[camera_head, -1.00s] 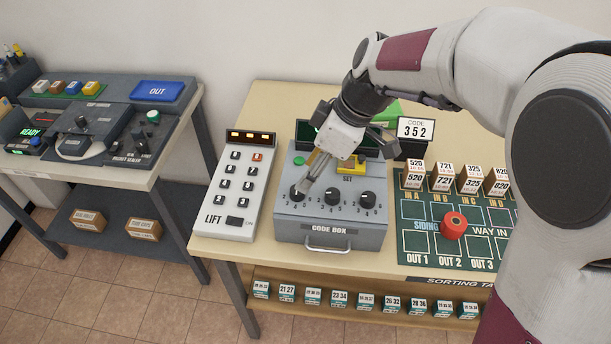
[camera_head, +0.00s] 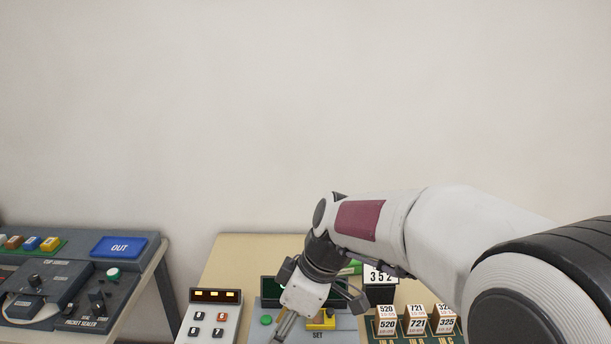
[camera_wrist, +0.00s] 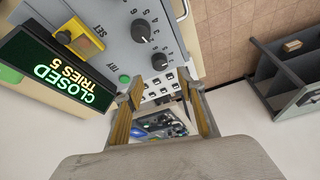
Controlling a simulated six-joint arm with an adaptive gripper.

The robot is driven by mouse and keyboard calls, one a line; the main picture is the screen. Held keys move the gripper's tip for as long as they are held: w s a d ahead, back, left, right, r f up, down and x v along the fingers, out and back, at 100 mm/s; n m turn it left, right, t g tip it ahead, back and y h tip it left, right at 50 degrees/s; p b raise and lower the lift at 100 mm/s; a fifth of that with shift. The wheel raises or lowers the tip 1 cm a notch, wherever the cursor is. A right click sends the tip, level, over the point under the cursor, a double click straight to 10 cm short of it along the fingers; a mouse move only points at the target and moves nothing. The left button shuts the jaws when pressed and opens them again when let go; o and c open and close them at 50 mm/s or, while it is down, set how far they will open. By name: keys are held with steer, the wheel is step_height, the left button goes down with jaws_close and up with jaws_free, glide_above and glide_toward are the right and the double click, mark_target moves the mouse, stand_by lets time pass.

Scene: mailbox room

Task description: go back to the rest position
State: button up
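My gripper (camera_head: 281,328) is low in the head view, above the left part of the grey code box (camera_head: 345,322); its tips are near the picture's bottom edge. In the wrist view my gripper (camera_wrist: 160,92) has its two fingers apart with nothing between them. The code box also shows there (camera_wrist: 122,40), with dark knobs, a yellow SET switch (camera_wrist: 78,38) and a green TRY button (camera_wrist: 125,79). Its display (camera_wrist: 60,75) reads CLOSED, TRIES 5. The knobs are out of the head view.
The lift panel (camera_head: 212,312) stands left of the code box. Numbered blocks (camera_head: 415,320) stand at the right. A side table with a blue OUT tray (camera_head: 120,246) is at the left. The wall behind is bare.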

steer(key=shift+s+d+f+m, duration=0.15)
steer(key=shift+d+f+m, duration=0.15)
steer(key=shift+m, duration=0.5)
steer(key=s+d+m, duration=0.1)
steer(key=s+d+f+m+h, duration=0.1)
steer(key=shift+s+d+f+m, duration=0.15)
steer(key=shift+s+d+m, duration=0.05)
steer(key=shift+s+m, duration=0.2)
steer(key=s+d+r+m+t+h, duration=0.1)
steer(key=s+d+r+m, duration=0.3)
steer(key=s+d, duration=0.5)
steer(key=s+d+r+m+t+h, duration=0.2)
steer(key=s+d+r+m+t, duration=0.1)
steer(key=s+d+m, duration=0.3)
steer(key=s+d, duration=0.2)
steer(key=d, duration=0.2)
steer(key=shift+s+r+m+t, duration=0.35)
steer(key=shift+s+m+t, duration=0.05)
steer(key=shift+d, duration=0.1)
stand_by(2.0)
